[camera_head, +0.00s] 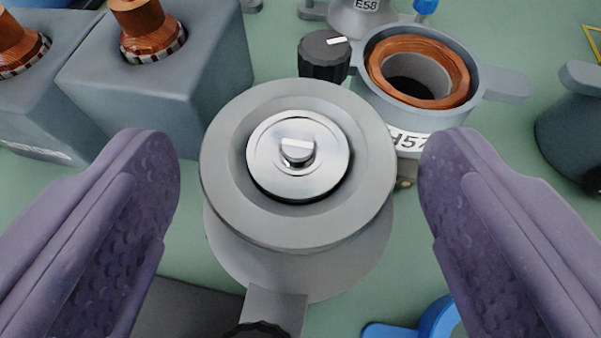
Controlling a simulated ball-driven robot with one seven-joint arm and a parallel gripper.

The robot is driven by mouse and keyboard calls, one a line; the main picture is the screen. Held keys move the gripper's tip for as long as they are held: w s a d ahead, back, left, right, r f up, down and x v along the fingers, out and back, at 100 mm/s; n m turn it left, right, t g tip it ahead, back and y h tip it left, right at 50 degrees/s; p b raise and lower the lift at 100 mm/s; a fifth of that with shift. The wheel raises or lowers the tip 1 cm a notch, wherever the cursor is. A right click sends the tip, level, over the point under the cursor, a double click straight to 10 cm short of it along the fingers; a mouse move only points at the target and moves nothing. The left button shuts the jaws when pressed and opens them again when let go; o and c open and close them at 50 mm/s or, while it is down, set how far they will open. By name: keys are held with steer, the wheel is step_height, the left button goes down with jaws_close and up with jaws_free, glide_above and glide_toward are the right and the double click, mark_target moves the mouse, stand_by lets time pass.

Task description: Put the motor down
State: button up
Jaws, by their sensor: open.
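The motor, as I take it, is the round grey cylinder (235,182) with a shiny metal disc and short shaft at its centre. The motor's underside is hidden.
Grey blocks (190,90) holding copper-wound parts stand at the upper left. A labelled grey housing with a copper ring (440,62) stands close behind on the right, near a black knob (324,55). A blue part (437,318) lies at the lower right. Green surface shows between things.

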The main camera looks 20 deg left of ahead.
jaws_close()
steer(key=shift+r, duration=0.1)
stand_by(0.3)
